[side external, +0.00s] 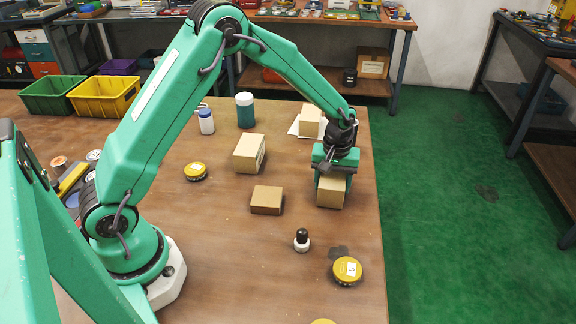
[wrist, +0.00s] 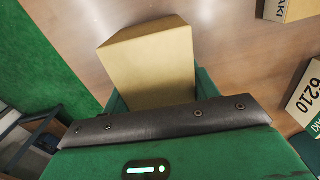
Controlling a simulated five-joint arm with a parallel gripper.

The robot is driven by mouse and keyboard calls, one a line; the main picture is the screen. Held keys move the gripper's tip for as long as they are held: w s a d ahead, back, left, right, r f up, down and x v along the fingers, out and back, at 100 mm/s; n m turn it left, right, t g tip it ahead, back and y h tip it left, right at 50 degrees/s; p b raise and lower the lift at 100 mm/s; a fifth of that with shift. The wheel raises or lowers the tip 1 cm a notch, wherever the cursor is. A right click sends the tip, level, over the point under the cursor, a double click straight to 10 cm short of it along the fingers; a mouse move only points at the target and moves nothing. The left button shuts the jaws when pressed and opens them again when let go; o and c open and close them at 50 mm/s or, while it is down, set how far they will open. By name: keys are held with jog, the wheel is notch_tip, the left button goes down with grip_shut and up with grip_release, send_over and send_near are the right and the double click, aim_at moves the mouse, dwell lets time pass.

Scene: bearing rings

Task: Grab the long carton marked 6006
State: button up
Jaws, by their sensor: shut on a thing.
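My gripper (side external: 333,177) is at the right part of the table and points down. It is shut on a tan carton (side external: 330,196), whose lower part shows below the jaws, at or close to the tabletop. In the wrist view the same carton (wrist: 148,60) sits between the green jaws of my gripper (wrist: 160,92), and its visible faces are plain. No 6006 mark is readable in either view, so I cannot tell whether this carton bears it. In the wrist view another carton (wrist: 305,95) at the right edge reads 6210.
Left of my gripper are a larger tan carton (side external: 248,153) and a low brown box (side external: 266,200). A small carton (side external: 310,121) stands behind on a white sheet. A black-topped stamp-like item (side external: 302,240) and a yellow tin (side external: 347,270) are in front. The table's right edge is close.

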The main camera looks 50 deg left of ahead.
aim_at(334, 174)
jog(key=shift+r, duration=0.5)
notch_tip(334, 174, up, 3)
jog(key=shift+w+r, duration=0.1)
jog(key=s+d+r, duration=0.6)
jog(key=s+d, duration=0.1)
jog(key=d, duration=0.2)
jog(key=shift+d+r, duration=0.25)
jog(key=shift+r, duration=0.1)
jog(key=shift+a, duration=0.1)
